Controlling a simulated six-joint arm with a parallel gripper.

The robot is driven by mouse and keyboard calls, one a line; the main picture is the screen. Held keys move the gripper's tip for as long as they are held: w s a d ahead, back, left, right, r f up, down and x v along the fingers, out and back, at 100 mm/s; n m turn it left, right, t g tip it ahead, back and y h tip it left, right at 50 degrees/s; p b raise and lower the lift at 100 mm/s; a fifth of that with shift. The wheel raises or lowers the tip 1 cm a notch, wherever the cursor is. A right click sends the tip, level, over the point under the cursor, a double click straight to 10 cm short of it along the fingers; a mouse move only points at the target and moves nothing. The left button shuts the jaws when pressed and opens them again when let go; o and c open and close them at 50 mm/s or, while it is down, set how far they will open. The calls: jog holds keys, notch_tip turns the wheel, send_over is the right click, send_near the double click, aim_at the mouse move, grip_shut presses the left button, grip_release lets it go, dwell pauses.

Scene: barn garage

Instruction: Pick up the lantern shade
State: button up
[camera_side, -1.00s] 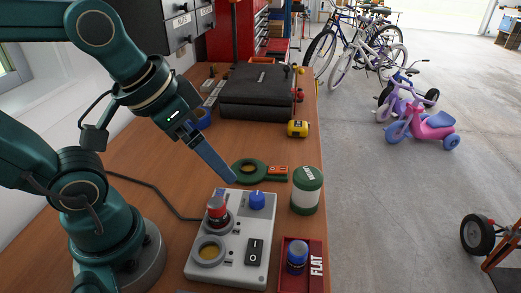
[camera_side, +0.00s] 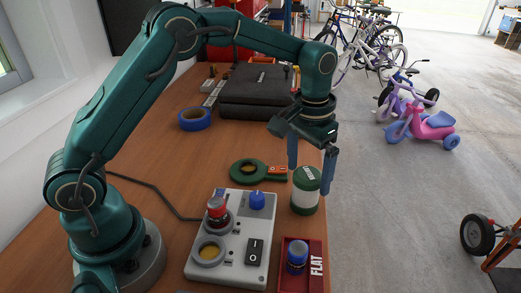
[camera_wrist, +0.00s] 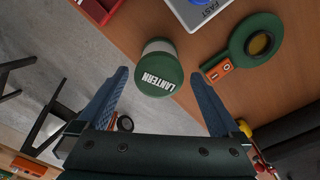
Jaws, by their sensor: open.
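The lantern shade is a white cylinder with a green top marked LANTERN (camera_side: 305,203), standing upright near the right edge of the wooden bench. It also shows in the wrist view (camera_wrist: 158,74), just beyond and between my fingertips. My gripper (camera_side: 309,179) is open and points down over it. In the side view, one blue finger is at the upper left of the shade and the other at its right. In the wrist view, my gripper (camera_wrist: 160,73) spans wider than the green top. I cannot tell whether either finger touches it.
A green ring-shaped tool with an orange switch (camera_side: 249,171) lies left of the shade. A grey control box (camera_side: 229,256) and a red FLAT tray (camera_side: 314,280) are in front. Blue tape (camera_side: 195,119) and a black case (camera_side: 255,100) are behind. The bench edge is close on the right.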

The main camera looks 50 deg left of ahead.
aim_at(304, 194)
jog(key=shift+s+d+f+g, duration=0.1)
jog(key=shift+f+g, duration=0.05)
jog(key=shift+f, duration=0.4)
jog(key=shift+s+f+g, duration=0.1)
jog(key=shift+f+g, duration=0.05)
jog(key=shift+f, duration=2.6)
jog(key=c, duration=1.4)
